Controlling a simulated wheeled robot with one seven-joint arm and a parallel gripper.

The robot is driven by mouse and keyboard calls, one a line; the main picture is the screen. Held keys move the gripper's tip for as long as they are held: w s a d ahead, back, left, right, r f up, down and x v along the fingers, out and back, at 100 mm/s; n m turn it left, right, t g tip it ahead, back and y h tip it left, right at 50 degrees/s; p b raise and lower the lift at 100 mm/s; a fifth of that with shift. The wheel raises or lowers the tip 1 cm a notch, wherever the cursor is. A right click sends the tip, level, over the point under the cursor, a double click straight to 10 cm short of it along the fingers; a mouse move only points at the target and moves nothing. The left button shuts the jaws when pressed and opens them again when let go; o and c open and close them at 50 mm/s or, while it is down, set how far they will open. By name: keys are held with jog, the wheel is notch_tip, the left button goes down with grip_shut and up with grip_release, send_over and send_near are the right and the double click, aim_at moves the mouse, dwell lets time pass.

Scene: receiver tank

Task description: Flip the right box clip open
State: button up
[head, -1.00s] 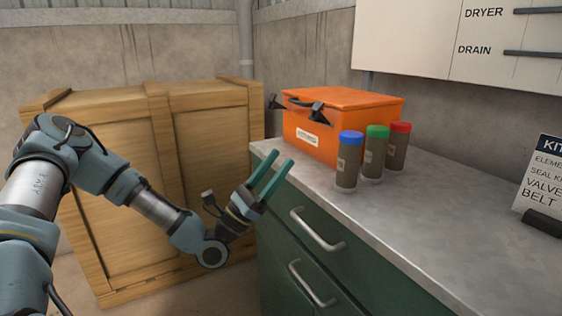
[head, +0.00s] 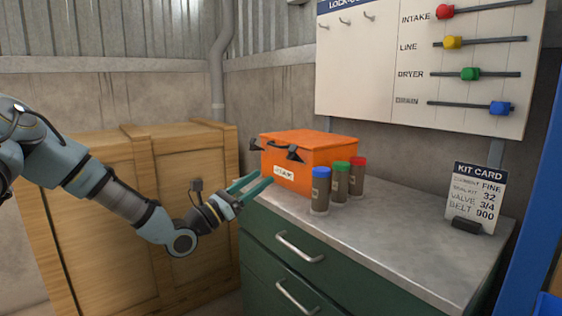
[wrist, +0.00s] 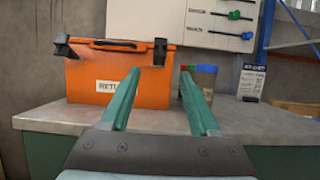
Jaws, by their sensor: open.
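The orange box (head: 325,155) stands on the grey counter, its labelled front facing me. Its right clip (head: 294,153) is a dark piece at the top front edge, right of the handle; it also shows in the wrist view (wrist: 160,51). The left clip (head: 255,145) is at the other front corner.
Blue-, green- and red-capped jars (head: 340,182) stand right of the box. A kit card (head: 475,197) stands farther right on the counter (head: 400,235). A wooden crate (head: 110,220) is left of the green cabinet. A wall panel (head: 420,75) with coloured sliders hangs behind.

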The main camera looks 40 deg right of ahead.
aim_at(288, 159)
jog(key=p+x, duration=0.2)
jog(key=x, duration=0.6)
jog(key=shift+d+r, duration=0.2)
jog(key=shift+x, duration=0.85)
jog(key=shift+f, duration=0.15)
grip_shut()
